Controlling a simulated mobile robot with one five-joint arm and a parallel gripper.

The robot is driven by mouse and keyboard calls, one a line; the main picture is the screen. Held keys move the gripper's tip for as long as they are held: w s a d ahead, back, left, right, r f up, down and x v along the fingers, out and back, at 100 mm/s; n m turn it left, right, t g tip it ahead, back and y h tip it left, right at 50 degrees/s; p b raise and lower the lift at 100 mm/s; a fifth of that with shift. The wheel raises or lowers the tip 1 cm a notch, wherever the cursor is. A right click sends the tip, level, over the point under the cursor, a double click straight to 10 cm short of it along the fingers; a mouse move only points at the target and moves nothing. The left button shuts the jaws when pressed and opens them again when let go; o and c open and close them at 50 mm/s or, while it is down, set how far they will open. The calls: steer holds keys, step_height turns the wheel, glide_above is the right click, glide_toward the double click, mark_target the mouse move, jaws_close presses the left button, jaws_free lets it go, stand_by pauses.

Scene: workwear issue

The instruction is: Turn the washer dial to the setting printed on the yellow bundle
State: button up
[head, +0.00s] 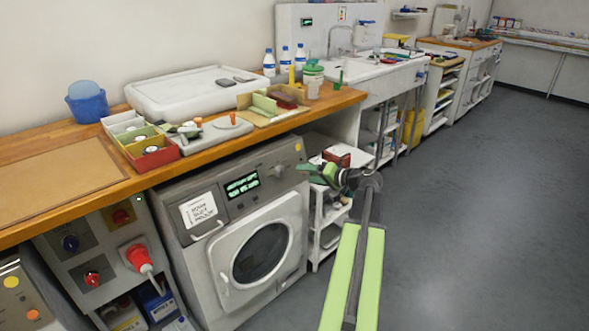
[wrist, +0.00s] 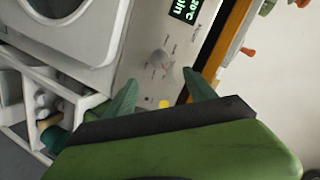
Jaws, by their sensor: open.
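The washer (head: 250,250) stands under the wooden counter, with a round door, a lit green display (head: 242,184) and a grey dial (head: 278,171) on its panel. In the wrist view the dial (wrist: 160,62) lies just beyond my gripper (wrist: 162,86), roughly in line with the gap between its green fingers. The fingers are spread, with nothing between them. In the head view my gripper (head: 314,172) is to the right of the dial, near the washer's upper right corner. The dial's setting is too small to read. I cannot make out a yellow bundle in either view.
The wooden counter edge (head: 215,150) runs just above the washer panel. A white shelf cart (head: 328,215) stands right of the washer. A white card (head: 198,210) with print is on the panel's left. Open grey floor (head: 460,200) lies to the right.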

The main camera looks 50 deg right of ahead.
steer(key=p+v, duration=0.1)
steer(key=v, duration=0.5)
stand_by(0.3)
